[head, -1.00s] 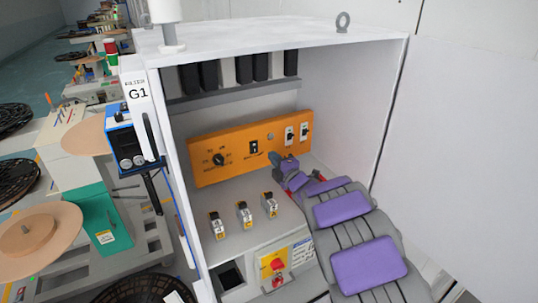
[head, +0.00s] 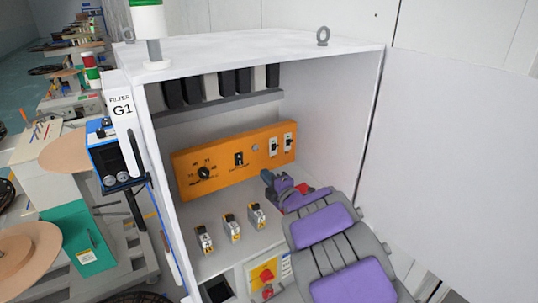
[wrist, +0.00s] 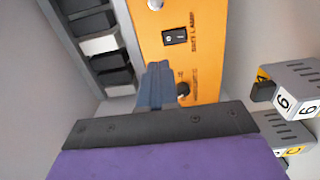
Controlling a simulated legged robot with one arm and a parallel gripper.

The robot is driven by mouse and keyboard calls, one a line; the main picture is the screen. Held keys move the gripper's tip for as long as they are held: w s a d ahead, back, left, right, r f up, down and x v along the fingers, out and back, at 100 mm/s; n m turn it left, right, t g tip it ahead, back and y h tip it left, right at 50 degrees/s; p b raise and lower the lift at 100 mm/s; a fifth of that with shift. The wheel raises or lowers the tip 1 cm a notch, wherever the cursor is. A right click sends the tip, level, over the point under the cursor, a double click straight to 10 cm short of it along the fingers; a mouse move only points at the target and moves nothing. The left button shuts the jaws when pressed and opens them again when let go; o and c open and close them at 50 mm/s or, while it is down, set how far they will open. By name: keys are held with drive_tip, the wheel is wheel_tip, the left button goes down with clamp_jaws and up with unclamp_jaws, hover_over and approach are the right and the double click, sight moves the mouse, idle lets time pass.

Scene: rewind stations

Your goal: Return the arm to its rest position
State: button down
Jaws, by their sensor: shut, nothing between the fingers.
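My arm, grey with purple pads, reaches into the open white cabinet (head: 330,95) from the lower right in the head view. My gripper (head: 267,175) is inside the cabinet, in front of the right part of the orange panel (head: 222,180). In the wrist view my gripper (wrist: 157,70) shows as blue-grey fingers closed together, with nothing held. Beyond the fingers is the orange panel (wrist: 205,60) with a black rocker switch (wrist: 175,37) and a dark knob partly behind the fingers.
Several small breakers (head: 231,228) stand on the cabinet's inner shelf, left of my arm. A red switch on a yellow plate (head: 265,277) is below. The open door (head: 450,160) stands at right. A blue device (head: 115,158) hangs at the left edge.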

drive_tip(key=s+d+r+m+h, duration=0.1)
drive_tip(key=d+r+m+h, duration=0.1)
drive_tip(key=d+m+h, duration=0.5)
drive_tip(key=s+d+f+m+g+h, duration=0.1)
drive_tip(key=s+d+m+g+h, duration=0.4)
drive_tip(key=s+d+m, duration=0.7)
drive_tip(key=s+a+f+m+g+y, duration=0.1)
drive_tip(key=s+g, duration=0.5)
drive_tip(key=s, duration=1.4)
drive_tip(key=s+a+f+m+g+y, duration=0.1)
drive_tip(key=s+m+g, duration=0.3)
drive_tip(key=s, duration=1.7)
drive_tip(key=shift+a+f+g, duration=0.7)
drive_tip(key=shift+a+g, duration=0.05)
drive_tip(key=shift+g, duration=0.25)
